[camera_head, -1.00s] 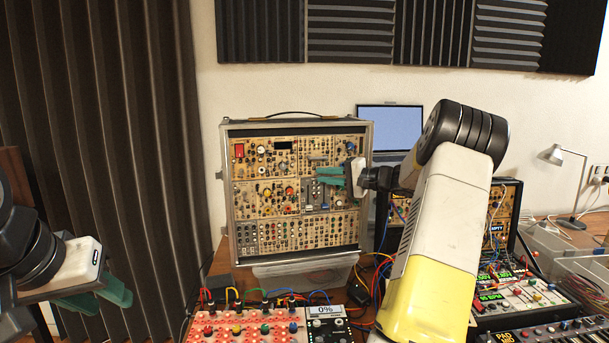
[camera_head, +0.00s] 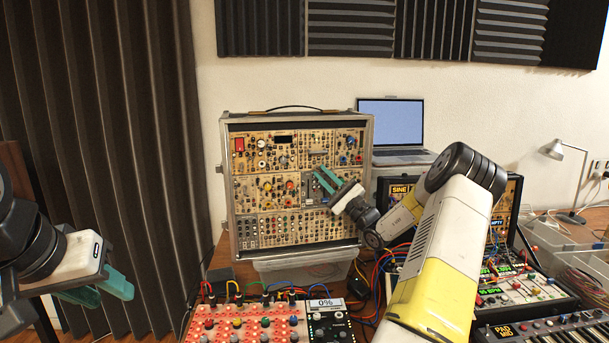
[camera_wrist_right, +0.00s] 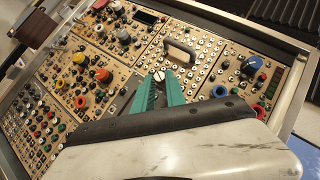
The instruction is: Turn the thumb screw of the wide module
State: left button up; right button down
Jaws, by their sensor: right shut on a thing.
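The modular case (camera_head: 228,225) stands upright on the table, its tan panels full of knobs and jacks. My right gripper (camera_head: 322,174) is at the middle right of the panels; its green fingers cover part of them. In the right wrist view, my right gripper (camera_wrist_right: 160,80) is shut on a small pale slotted screw head, the thumb screw (camera_wrist_right: 158,75), showing at its fingertips. A metal handle (camera_wrist_right: 180,50) sits on the panel just beyond. I cannot tell the wide module's exact edges. My left gripper (camera_head: 98,290) is open and empty at the lower left, away from the case.
A laptop (camera_head: 390,122) stands behind the case at right. A red-panelled unit with knobs (camera_head: 240,330) and cables lies in front. More synth gear (camera_head: 525,290), a keyboard (camera_head: 535,332) and a lamp (camera_head: 570,150) are at right. A clear plastic bin (camera_head: 300,270) is below the case.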

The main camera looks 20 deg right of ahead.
jog(key=m+t+h, duration=0.1)
jog(key=m+h, duration=0.1)
jog(key=m, duration=0.1)
jog(key=m+t+h, duration=0.2)
jog(key=m, duration=0.1)
jog(key=a+m+t+h, duration=0.1)
jog(key=m+h, duration=0.2)
jog(key=m, duration=0.1)
jog(key=shift+f+t, duration=0.25)
jog(key=shift+t, duration=0.15)
jog(key=shift+m+h, duration=0.5)
jog(key=shift+h, duration=0.1)
jog(key=c, duration=1.3)
grip_release()
jog(key=shift+c, duration=0.2)
jog(key=v, duration=0.7)
jog(key=shift+s+f, duration=0.2)
jog(key=shift+f, duration=0.15)
jog(key=shift+y, duration=0.3)
